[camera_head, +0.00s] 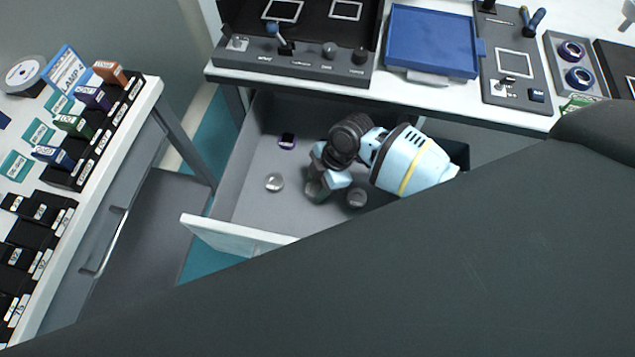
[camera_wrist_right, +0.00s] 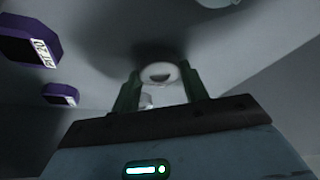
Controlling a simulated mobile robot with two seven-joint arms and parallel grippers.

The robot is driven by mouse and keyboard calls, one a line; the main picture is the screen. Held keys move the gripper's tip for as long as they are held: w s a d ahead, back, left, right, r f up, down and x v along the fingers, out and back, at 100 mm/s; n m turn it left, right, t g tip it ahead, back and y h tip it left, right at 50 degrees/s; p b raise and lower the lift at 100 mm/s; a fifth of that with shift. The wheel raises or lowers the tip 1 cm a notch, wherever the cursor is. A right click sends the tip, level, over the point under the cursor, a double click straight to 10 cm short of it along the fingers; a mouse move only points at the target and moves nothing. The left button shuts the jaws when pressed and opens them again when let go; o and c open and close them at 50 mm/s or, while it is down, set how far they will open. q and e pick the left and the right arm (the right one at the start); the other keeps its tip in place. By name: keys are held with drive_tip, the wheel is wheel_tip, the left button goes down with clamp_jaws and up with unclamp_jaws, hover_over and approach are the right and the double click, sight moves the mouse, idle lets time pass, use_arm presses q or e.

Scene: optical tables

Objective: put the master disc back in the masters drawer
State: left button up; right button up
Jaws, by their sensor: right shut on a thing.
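My right gripper (camera_head: 316,188) reaches down into an open grey drawer (camera_head: 243,205) in the head view. In the right wrist view its green-edged fingers (camera_wrist_right: 160,95) are shut on a small pale round piece (camera_wrist_right: 160,74), which I take for the master disc. The piece is low over or touching the drawer floor; I cannot tell which. In the head view the gripper hides most of it. My left gripper is not in view.
The white-topped table with a blue tray (camera_head: 432,40) overhangs the drawer. A side table (camera_head: 128,125) with labelled blocks stands left. My dark arm hides the lower right.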

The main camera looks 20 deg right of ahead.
drive_tip(key=shift+f, duration=0.1)
drive_tip(key=o, duration=1.1)
drive_tip(key=shift+o, duration=0.2)
drive_tip(key=shift+r, duration=0.25)
drive_tip(key=p+v, duration=0.1)
drive_tip(key=v, duration=1)
drive_tip(key=shift+d+r+p, duration=0.25)
drive_tip(key=shift+r+p, duration=0.1)
drive_tip(key=shift+p, duration=0.05)
